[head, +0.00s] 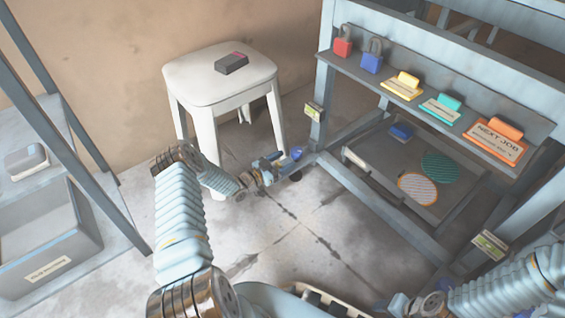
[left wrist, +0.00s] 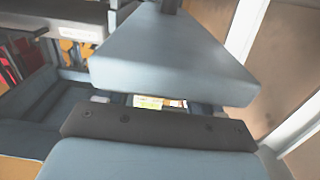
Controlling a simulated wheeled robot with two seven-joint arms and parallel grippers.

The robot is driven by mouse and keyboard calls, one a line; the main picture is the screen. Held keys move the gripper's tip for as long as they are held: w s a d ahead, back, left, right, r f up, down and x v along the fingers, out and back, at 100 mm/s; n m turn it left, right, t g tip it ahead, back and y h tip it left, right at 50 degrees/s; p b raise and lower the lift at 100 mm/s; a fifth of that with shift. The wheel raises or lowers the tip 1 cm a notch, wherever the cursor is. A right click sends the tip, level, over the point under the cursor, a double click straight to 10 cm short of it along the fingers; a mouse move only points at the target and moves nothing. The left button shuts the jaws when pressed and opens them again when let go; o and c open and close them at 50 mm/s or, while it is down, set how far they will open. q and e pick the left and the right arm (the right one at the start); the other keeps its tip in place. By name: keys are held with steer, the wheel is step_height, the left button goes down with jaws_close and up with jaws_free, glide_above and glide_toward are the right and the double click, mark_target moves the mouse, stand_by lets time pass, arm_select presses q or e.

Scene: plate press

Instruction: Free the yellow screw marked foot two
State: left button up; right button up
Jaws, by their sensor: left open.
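No yellow screw can be made out clearly in either view. A small yellow-green tag (head: 315,111) is on the near left leg of the blue-grey press frame (head: 352,188), and a similar tag (head: 489,243) is on its near right leg. My left gripper (head: 277,161) is open, low by the foot of the left leg, beside a small blue part (head: 296,153). In the left wrist view, a yellow and white label (left wrist: 160,102) shows in the gap between its fingers, which hide most of what lies there. My right gripper (head: 398,304) is at the bottom edge, partly cut off.
A white stool (head: 205,82) with a dark box (head: 231,64) stands behind my left arm. The frame's shelf holds padlocks (head: 372,56) and tagged clips (head: 497,137). A low tray (head: 380,168) holds round discs. A grey bin (head: 48,238) is at left. The middle floor is clear.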

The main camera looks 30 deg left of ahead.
arm_select(q)
steer(key=shift+c, duration=0.2)
steer(key=c, duration=0.9)
